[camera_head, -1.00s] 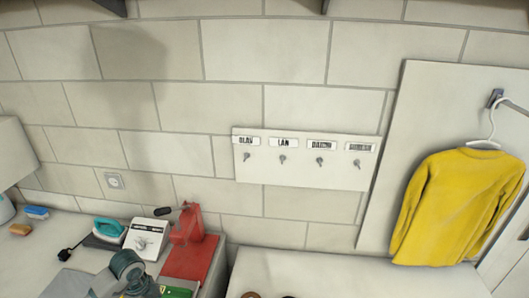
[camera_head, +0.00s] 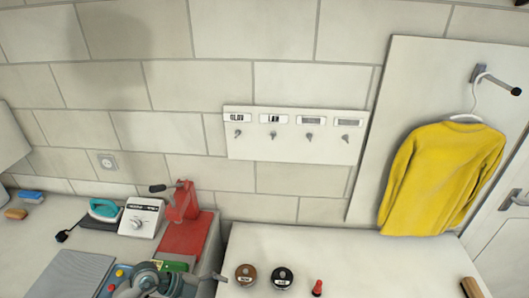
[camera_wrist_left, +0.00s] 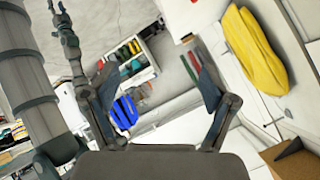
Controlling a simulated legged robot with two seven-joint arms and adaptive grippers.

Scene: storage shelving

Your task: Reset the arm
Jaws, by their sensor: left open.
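My left gripper (camera_wrist_left: 155,82) shows in the left wrist view with its two dark fingers spread wide apart. Nothing is between the fingers; the room shows through the gap. In the head view a grey jointed part at the bottom left may be my arm, but I cannot tell if its gripper shows. In the left wrist view a slim jointed arm, likely my right one with its gripper (camera_wrist_left: 58,15), rises at the upper left. Its jaws are too small to read.
A yellow sweater (camera_head: 440,180) hangs on a panel at right. A key board (camera_head: 293,135) is on the wall. A white counter (camera_head: 350,255) holds two round tins and a red-topped item. The left bench holds a teal iron (camera_head: 104,209) and a red machine (camera_head: 183,205).

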